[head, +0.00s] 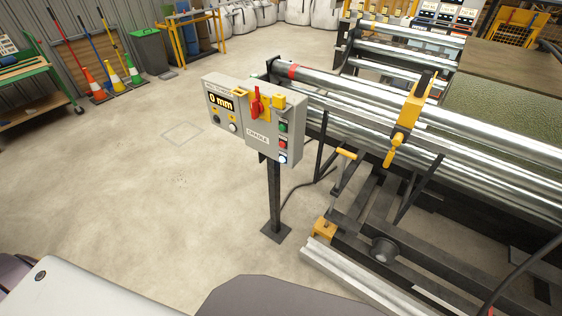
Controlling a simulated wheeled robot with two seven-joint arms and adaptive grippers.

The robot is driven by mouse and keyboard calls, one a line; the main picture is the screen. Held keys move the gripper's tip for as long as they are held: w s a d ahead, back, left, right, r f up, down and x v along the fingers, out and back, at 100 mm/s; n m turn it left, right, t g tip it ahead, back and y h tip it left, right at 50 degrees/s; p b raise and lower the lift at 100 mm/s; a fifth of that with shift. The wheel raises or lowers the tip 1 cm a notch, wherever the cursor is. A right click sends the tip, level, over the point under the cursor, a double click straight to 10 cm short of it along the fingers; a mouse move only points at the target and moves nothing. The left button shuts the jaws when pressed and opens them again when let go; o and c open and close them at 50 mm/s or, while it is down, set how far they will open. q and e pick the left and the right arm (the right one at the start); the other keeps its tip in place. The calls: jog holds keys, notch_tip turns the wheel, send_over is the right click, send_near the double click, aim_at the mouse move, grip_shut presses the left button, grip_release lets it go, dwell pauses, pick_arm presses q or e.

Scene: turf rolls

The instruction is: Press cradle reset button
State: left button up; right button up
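A grey control box (238,136) labelled CRADLE stands on a dark post (274,200) left of the roller machine. Its display (221,102) reads 0 mm. A red handle (256,103) on a yellow plate sits near the top middle. Down the right side are a green button (283,127), a red button (283,144) and a lit blue-white button (283,159). A dark knob (216,119) and a white button (233,127) sit under the display. The small labels are too small to read, so I cannot tell which is the reset. Neither gripper is in view.
The machine with shiny rollers (470,165) and a yellow clamp (405,120) fills the right. The concrete floor (150,190) left of the box is clear. Cones (95,83) and a bin (150,50) stand at the wall.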

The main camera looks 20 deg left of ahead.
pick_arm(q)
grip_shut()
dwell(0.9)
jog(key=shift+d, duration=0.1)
